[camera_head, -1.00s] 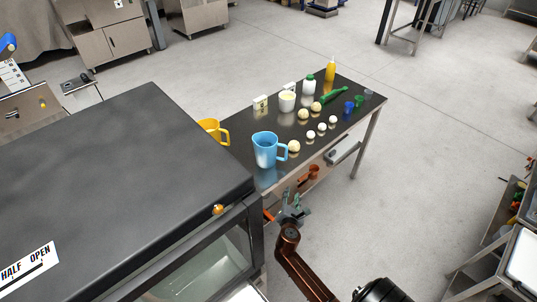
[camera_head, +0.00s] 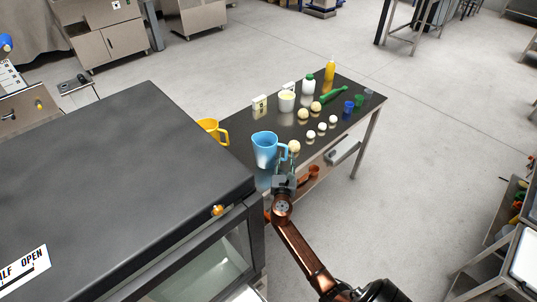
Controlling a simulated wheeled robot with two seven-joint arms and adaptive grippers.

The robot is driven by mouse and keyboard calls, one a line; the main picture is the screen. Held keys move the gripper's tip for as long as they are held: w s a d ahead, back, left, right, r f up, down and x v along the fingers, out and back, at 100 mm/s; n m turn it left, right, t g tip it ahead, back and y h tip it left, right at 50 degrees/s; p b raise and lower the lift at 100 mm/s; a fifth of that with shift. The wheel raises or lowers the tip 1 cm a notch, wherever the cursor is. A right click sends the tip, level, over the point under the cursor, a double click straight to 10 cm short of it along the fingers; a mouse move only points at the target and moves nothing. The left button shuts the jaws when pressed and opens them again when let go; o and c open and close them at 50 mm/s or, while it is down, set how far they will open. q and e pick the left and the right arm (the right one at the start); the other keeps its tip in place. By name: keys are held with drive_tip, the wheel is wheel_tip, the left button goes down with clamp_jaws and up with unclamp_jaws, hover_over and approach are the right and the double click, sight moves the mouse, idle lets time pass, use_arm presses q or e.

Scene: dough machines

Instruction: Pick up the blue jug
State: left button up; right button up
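The blue jug (camera_head: 265,149) stands upright near the front left end of the dark tabletop, its handle on the right side. My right gripper (camera_head: 291,167) is just in front of the jug's handle, below and beside it in the picture. Its thin fingers point up toward the handle; I cannot tell whether they touch it or how far apart they are. My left gripper is not in view.
A large dark machine (camera_head: 120,190) fills the left foreground, close to the jug. A yellow jug (camera_head: 211,130) is behind it. A dough ball (camera_head: 294,146) lies right beside the blue jug's handle. Several balls, a white tub (camera_head: 287,101) and bottles stand farther along the table (camera_head: 250,108).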

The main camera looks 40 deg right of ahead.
drive_tip(key=shift+w+d, duration=0.45)
drive_tip(key=shift+w, duration=0.05)
drive_tip(key=shift+c, duration=0.2)
clamp_jaws()
idle(0.3)
drive_tip(key=shift+r, duration=0.15)
